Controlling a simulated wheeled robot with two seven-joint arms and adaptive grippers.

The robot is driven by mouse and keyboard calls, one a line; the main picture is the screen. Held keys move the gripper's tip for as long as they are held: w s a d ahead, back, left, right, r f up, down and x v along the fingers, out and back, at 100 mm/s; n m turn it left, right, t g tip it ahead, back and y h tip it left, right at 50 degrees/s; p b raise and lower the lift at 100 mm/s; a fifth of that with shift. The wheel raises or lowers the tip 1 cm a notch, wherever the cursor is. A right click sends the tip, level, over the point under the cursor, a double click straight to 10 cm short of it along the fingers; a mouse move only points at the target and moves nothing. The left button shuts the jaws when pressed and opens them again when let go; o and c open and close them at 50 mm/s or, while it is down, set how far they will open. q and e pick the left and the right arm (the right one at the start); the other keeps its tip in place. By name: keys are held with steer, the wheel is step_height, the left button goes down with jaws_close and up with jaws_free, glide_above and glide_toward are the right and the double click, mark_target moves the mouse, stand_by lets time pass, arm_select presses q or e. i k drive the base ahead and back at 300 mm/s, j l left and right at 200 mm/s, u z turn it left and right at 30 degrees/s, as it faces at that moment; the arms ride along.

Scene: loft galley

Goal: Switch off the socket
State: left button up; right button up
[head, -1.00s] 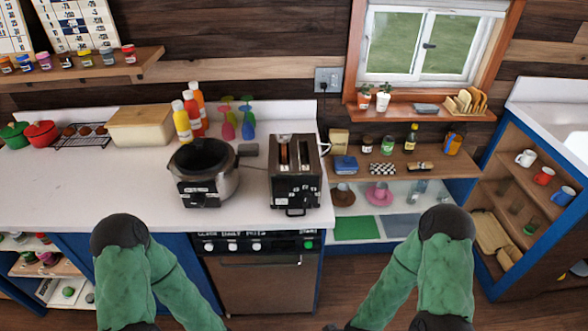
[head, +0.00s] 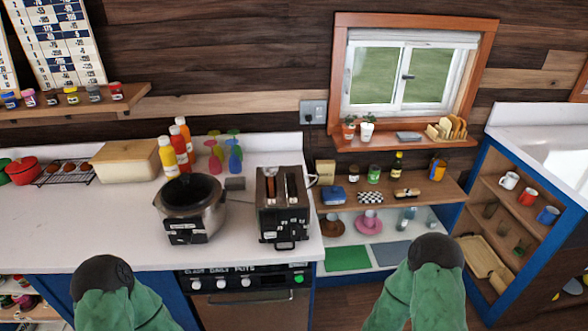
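The socket (head: 313,112) is a grey plate on the wooden wall, left of the window and above the counter's backsplash. A dark plug seems to sit in its lower left part. Its switch is too small to read. The black toaster (head: 283,210) stands on the counter below it, near the counter's right end. Both my arms show only as green links at the bottom edge, well below the socket. Neither gripper is in view.
A slow cooker (head: 191,210) stands left of the toaster. Sauce bottles (head: 168,158) and coloured glasses (head: 225,152) stand behind it. The window sill (head: 400,141) holds plants and a toast rack. A low shelf (head: 430,187) is right of the counter.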

mark_target(318, 109)
steer(key=l+u, duration=0.1)
steer(key=u, duration=0.25)
steer(key=l+u, duration=0.15)
steer(key=u, duration=0.2)
steer(key=i+l+u, duration=0.1)
steer(key=u, duration=0.25)
steer(key=l+u, duration=0.15)
steer(key=l, duration=0.35)
steer(key=l+u, duration=0.1)
steer(key=l, duration=0.4)
steer(key=k+l+u, duration=0.15)
steer(key=l, duration=0.3)
steer(key=l+u, duration=0.15)
steer(key=l, duration=0.35)
steer(key=k+l+u, duration=0.1)
steer(key=l, duration=0.35)
steer(key=k, duration=0.1)
